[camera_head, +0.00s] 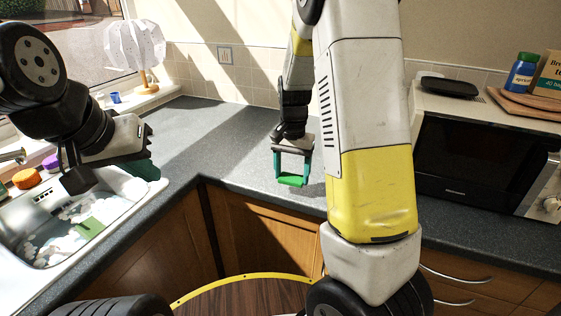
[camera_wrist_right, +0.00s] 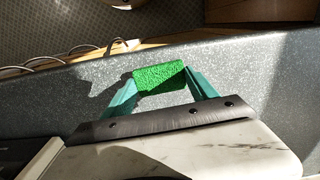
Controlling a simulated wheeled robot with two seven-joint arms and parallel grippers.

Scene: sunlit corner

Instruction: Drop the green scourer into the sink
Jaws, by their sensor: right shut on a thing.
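The green scourer (camera_head: 291,180) is a small bright green block, held between the teal fingertips of my right gripper (camera_head: 292,178). It also shows in the right wrist view (camera_wrist_right: 160,78), with a finger on each side. The right gripper points down over the dark worktop, near its front edge and right of the sink. The sink (camera_head: 128,203) is at the left with white suds and a flat olive-green piece (camera_head: 89,228) in it. My left gripper (camera_head: 146,169) hangs over the sink's back right side; its fingertips are too dark and overlapped to read.
The grey worktop (camera_head: 225,120) is clear between sink and microwave (camera_head: 465,165). A white-shaded lamp (camera_head: 140,50) and a blue cup (camera_head: 115,97) stand by the window. Orange and purple items (camera_head: 26,178) sit behind the sink. A blue bottle (camera_head: 521,72) stands on the microwave.

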